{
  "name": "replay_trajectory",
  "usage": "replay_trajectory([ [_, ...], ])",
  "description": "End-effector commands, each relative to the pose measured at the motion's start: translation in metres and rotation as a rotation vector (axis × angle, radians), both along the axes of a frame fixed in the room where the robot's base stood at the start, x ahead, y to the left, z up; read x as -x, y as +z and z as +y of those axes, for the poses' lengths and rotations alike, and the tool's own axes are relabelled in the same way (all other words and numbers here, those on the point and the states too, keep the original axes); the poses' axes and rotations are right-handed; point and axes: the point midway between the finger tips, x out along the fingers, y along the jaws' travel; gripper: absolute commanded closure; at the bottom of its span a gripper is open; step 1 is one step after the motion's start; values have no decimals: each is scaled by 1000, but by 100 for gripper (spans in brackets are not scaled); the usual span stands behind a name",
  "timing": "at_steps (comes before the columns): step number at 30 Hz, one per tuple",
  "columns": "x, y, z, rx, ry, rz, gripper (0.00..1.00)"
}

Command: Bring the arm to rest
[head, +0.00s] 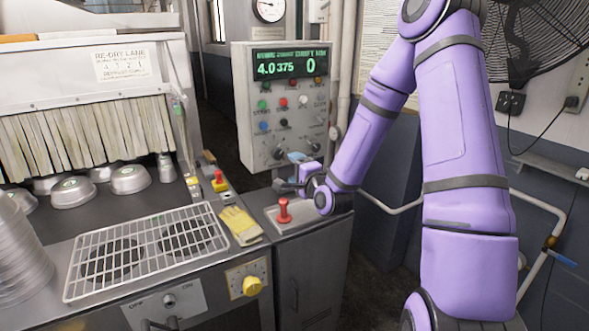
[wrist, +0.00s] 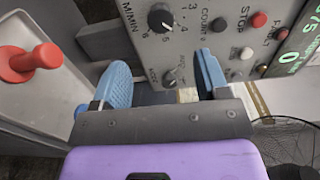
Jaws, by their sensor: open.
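My purple arm comes down from the upper right in the head view. My gripper (head: 297,172) is at its end, in front of the lower part of the grey control panel (head: 257,112) and above the small grey cabinet. In the wrist view my gripper (wrist: 163,85) has two blue fingers spread wide apart with nothing between them. The control panel's knobs and buttons (wrist: 217,24) lie just beyond the fingers. A red-topped handle (head: 284,211) stands on the cabinet top beside my gripper; it also shows at the left of the wrist view (wrist: 38,62).
A wire rack (head: 146,250) lies on the dark counter, with a yellow glove (head: 240,225) at its right. Several metal pans (head: 130,179) sit under the strip curtain. A tall stack of pans (head: 20,262) stands at the left edge. A caged fan (head: 535,40) is behind my arm.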

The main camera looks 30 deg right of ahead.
Motion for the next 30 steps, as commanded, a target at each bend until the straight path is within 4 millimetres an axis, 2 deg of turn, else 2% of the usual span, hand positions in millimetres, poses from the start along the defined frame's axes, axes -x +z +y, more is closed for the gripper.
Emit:
replay_trajectory([
  [9,0,1,1,5,2,2,32],
  [13,0,6,6,67,19,36,32],
  [22,12,38,30,445,110,252,32],
  [30,47,76,45,767,189,444,32],
])
